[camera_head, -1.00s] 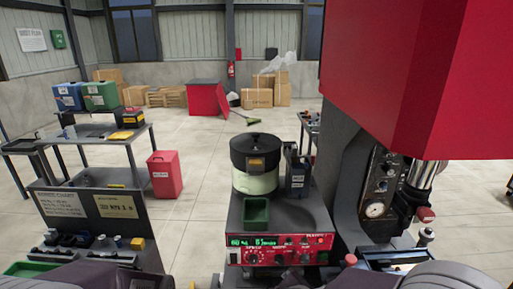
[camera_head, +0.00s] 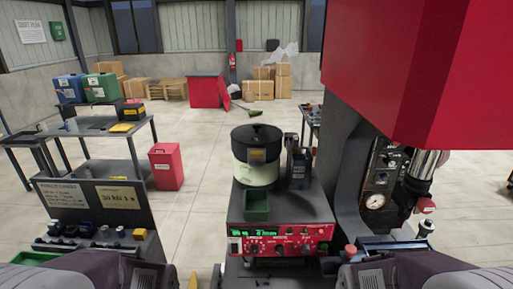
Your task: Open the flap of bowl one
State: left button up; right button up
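A bowl feeder stands ahead of me, with a black lidded bowl (camera_head: 257,136) on a pale cylindrical base (camera_head: 257,174). A small yellowish label or flap (camera_head: 257,155) is on the bowl's front; I cannot tell if it is open. A small green tray (camera_head: 256,206) sits in front of the base, above a red control panel (camera_head: 280,241) with a green display. Parts of my two arms show at the bottom left and bottom right. Neither gripper's fingers are in view.
A large red machine (camera_head: 420,70) with a gauge stands close on the right. A dark box-shaped unit (camera_head: 299,168) is beside the bowl. On the left are a tool stand (camera_head: 95,205), a grey table (camera_head: 105,130) and a red bin (camera_head: 166,167). Floor between bin and feeder is clear.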

aim_at(253, 154)
jog(key=i+j, duration=0.1)
jog(key=j, duration=0.25)
jog(key=i+j+u, duration=0.1)
jog(key=j, duration=0.25)
jog(key=i+j, duration=0.1)
jog(key=j, duration=0.3)
jog(key=i+j, duration=0.1)
jog(key=j, duration=0.25)
jog(key=i+j+u, duration=0.1)
jog(key=j, duration=0.25)
